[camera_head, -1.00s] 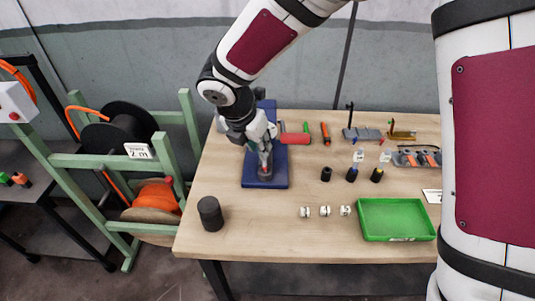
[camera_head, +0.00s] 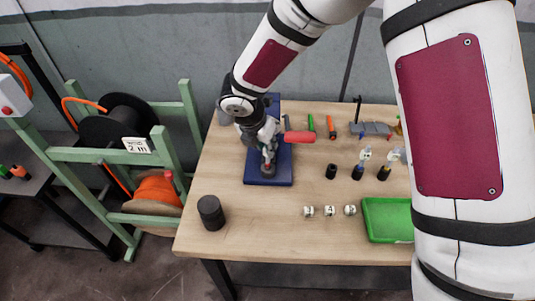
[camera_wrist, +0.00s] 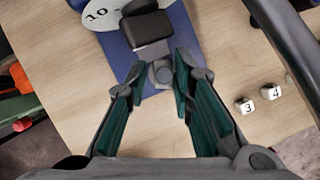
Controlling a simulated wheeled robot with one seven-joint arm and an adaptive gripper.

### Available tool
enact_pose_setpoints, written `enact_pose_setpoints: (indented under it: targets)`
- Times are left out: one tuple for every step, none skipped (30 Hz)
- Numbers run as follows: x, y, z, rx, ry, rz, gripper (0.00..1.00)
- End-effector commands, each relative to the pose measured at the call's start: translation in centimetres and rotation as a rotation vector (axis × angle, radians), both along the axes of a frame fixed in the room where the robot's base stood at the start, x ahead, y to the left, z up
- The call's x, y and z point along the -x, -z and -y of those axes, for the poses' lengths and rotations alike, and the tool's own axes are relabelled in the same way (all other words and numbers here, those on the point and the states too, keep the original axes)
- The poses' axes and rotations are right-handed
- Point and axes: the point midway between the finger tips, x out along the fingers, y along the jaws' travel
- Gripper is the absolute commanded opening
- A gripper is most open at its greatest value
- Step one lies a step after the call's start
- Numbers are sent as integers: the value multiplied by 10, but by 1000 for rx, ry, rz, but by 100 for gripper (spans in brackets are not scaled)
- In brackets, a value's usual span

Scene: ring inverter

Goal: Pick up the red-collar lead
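My gripper (camera_head: 268,160) is over the blue base (camera_head: 255,180) of a bench press with a red handle (camera_head: 300,137). In the wrist view its two green-lined fingers (camera_wrist: 160,72) are apart, with a grey round post (camera_wrist: 161,74) between their tips; I cannot tell whether they touch it. I cannot identify a red-collar lead for certain. Two small pale upright pieces, one (camera_head: 366,153) and the other (camera_head: 393,155), stand behind dark bottles, and no red collar is clear on them. My arm hides the table's right side.
Numbered white cubes (camera_head: 329,211) and a green tray (camera_head: 385,220) lie at the front. A black cylinder (camera_head: 211,213) stands at the front left corner. Dark bottles (camera_head: 358,172) stand mid-table. A green reel rack (camera_head: 90,160) is left of the table.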

Motion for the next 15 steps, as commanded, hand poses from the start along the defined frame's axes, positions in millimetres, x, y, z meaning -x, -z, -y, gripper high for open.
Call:
enact_pose_setpoints:
  targets:
    - [0, 3, 1, 0, 0, -1, 22]
    - [-1, 5, 1, 0, 1, -1, 22]
    - [-1, 6, 2, 0, 1, -1, 22]
    - [-2, 7, 2, 0, 1, -1, 22]
    - [-2, 9, 2, 1, 2, -1, 22]
    - [-2, 13, 3, 1, 1, -3, 22]
    - [-2, 16, 4, 1, 0, -4, 22]
    - [-2, 20, 5, 2, 0, -4, 22]
    - [-3, 25, 6, 1, 1, -4, 22]
    - [-4, 29, 7, 1, 1, -4, 22]
    - [-5, 32, 8, 2, 0, -3, 22]
    - [-6, 38, 9, 0, 1, -3, 22]
    - [-8, 41, 10, 1, 1, -3, 22]
    - [-10, 45, 10, 0, 0, -2, 22]
    - [-11, 48, 11, 0, 0, -2, 22]
